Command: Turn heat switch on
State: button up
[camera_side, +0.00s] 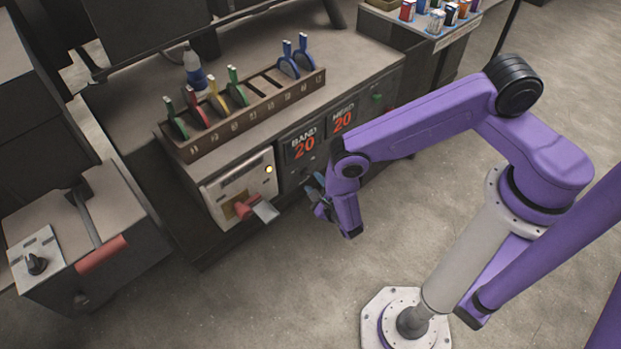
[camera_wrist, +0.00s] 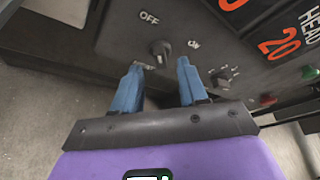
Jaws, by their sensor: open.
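The dark switch knob (camera_wrist: 160,52) sits on the front panel between the printed words OFF, at its upper left, and ON, at its right, in the wrist view. I cannot tell clearly which word it points to. My gripper (camera_wrist: 159,65) is open, with one blue finger on either side just below the knob, and nothing is held. The knob lies just beyond the gap between the fingertips; contact is not clear. In the side view my gripper (camera_side: 316,197) is in front of the machine below the BAND display (camera_side: 304,145), and the knob cannot be made out.
A smaller knob (camera_wrist: 222,77) is right of my fingers, with red (camera_wrist: 267,100) and green (camera_wrist: 311,72) buttons farther right. A red-handled lever (camera_side: 250,207) sticks out left of my gripper. A rack (camera_side: 245,115) holds coloured tools above. The floor in front is clear.

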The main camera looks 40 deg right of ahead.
aim_at(309, 176)
jog(key=shift+x, duration=2)
jog(key=shift+d, duration=0.1)
grip_shut()
